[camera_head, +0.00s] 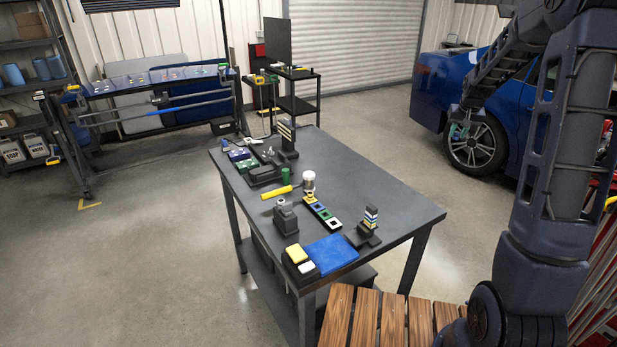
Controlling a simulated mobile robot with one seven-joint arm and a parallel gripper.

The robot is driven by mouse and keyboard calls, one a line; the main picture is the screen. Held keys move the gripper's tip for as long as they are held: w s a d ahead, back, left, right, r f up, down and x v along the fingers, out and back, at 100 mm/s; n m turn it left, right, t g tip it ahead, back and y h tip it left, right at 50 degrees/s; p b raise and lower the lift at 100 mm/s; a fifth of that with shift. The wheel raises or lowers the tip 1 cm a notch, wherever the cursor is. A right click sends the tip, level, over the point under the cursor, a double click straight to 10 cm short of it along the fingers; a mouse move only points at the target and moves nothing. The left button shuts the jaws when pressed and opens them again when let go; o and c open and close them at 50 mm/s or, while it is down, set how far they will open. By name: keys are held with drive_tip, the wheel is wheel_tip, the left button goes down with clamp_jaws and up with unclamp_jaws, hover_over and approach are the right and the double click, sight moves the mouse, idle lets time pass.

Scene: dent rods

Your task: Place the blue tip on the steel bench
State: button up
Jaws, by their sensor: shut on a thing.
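The steel bench (385,183) is the dark grey table in the middle of the view. My gripper (461,122) is at the upper right, raised and well to the right of the bench, in front of the car's wheel. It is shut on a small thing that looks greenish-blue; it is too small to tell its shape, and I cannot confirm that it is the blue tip. A black rack (322,213) on the bench has yellow, blue, green and pale squares. A small stand (370,219) with blue, white and yellow bands stands to its right.
On the bench are a blue cloth (331,253), a yellow-handled tool (278,192), a dark block (286,219) and a tray with yellow and white blocks (300,262). The bench's right rear surface is clear. A wooden slatted surface (365,318) and blue car (430,92) are nearby.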

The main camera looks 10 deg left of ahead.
wheel_tip(320, 180, up, 6)
drive_tip(key=shift+f, duration=0.1)
drive_tip(key=s+a+n+y, duration=0.1)
drive_tip(key=s+a+n, duration=0.15)
drive_tip(key=a, duration=1.05)
drive_tip(key=n+g+y, duration=0.1)
drive_tip(key=n+y, duration=0.1)
drive_tip(key=n, duration=0.5)
hover_over(330, 203)
drive_tip(key=s+d, duration=0.1)
wheel_tip(330, 203, down, 4)
drive_tip(key=shift+m, duration=0.25)
wheel_tip(330, 203, down, 21)
drive_tip(key=shift+s+d+r, duration=0.1)
